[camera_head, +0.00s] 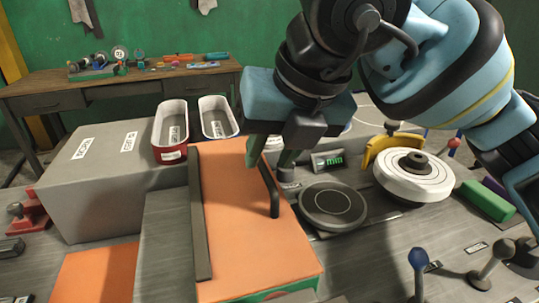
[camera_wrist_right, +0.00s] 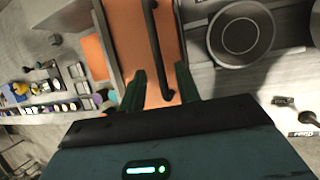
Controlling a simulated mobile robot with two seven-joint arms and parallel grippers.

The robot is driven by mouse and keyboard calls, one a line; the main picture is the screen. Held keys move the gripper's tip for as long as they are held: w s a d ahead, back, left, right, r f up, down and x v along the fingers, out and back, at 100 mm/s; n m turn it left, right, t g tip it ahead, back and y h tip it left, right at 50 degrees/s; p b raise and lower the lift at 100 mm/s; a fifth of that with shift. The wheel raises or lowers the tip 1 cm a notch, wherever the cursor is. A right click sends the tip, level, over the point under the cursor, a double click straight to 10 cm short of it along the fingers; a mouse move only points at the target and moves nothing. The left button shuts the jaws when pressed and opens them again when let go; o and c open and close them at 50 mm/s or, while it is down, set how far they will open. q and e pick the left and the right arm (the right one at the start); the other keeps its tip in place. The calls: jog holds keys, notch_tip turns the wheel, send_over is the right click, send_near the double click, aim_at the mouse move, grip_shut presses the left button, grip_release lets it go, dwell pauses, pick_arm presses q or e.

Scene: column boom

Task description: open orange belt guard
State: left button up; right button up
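The orange belt guard (camera_head: 240,235) is a flat orange cover lying level in the middle of the head view, with a dark hinge-like strip along its left side. A dark bar handle (camera_head: 272,192) stands along its right part. My right gripper (camera_head: 270,155) is over the far end of the guard, near the handle's far end. In the right wrist view my right gripper (camera_wrist_right: 160,88) has its two green fingers apart, with the handle (camera_wrist_right: 155,50) passing between them in the picture, above the guard (camera_wrist_right: 129,30). I cannot tell whether they touch it. My left gripper is out of view.
A dark round disc (camera_head: 333,206), a white wheel (camera_head: 413,182) and upright levers (camera_head: 418,265) are at right. A workbench (camera_head: 110,90) stands behind.

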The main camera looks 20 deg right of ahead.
jog(key=shift+w+a+f, duration=0.1)
jog(key=shift+w+f, duration=0.2)
jog(key=shift+f, duration=0.25)
grip_shut()
